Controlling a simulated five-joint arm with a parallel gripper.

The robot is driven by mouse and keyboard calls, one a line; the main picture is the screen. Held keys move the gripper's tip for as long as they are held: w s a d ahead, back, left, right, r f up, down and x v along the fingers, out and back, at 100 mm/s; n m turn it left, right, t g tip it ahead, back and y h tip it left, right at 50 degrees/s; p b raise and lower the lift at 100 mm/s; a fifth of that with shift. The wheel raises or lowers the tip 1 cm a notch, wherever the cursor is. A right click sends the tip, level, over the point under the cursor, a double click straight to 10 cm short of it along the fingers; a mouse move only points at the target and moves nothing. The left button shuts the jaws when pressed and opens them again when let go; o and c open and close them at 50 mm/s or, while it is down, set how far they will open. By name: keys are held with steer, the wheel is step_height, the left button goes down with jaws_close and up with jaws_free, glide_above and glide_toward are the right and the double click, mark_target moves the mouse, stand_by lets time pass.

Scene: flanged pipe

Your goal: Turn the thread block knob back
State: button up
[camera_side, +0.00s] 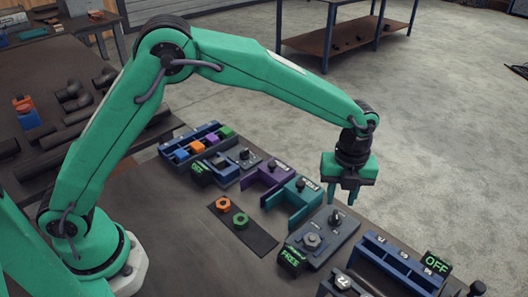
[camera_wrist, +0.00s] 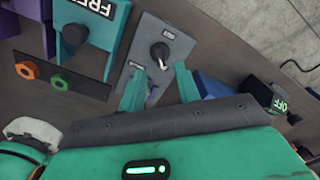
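The thread block is most likely the grey block (camera_side: 318,246) with a hexagonal fitting (camera_side: 312,241) on top, right of the teal fixture. Its black knob (camera_side: 335,217) stands at its far end. In the wrist view the knob (camera_wrist: 160,51) has a pale pointer directed down and slightly right, on the grey plate (camera_wrist: 139,58). My gripper (camera_side: 344,199) hangs just above the knob, fingers pointing down. The knob shows just beyond the fingertips.
A teal fixture (camera_side: 296,204) and a purple fixture (camera_side: 264,181) stand to the left. A dark strip (camera_side: 258,241) holds an orange nut (camera_side: 223,204) and a green nut (camera_side: 240,220). A blue rack (camera_side: 392,262) and an OFF sign (camera_side: 437,264) stand right. A FREE sign (camera_side: 291,258) stands at the block's near side.

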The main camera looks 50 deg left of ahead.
mark_target(337, 214)
steer(key=shift+f, duration=2.75)
steer(key=shift+c, duration=0.2)
jaws_close()
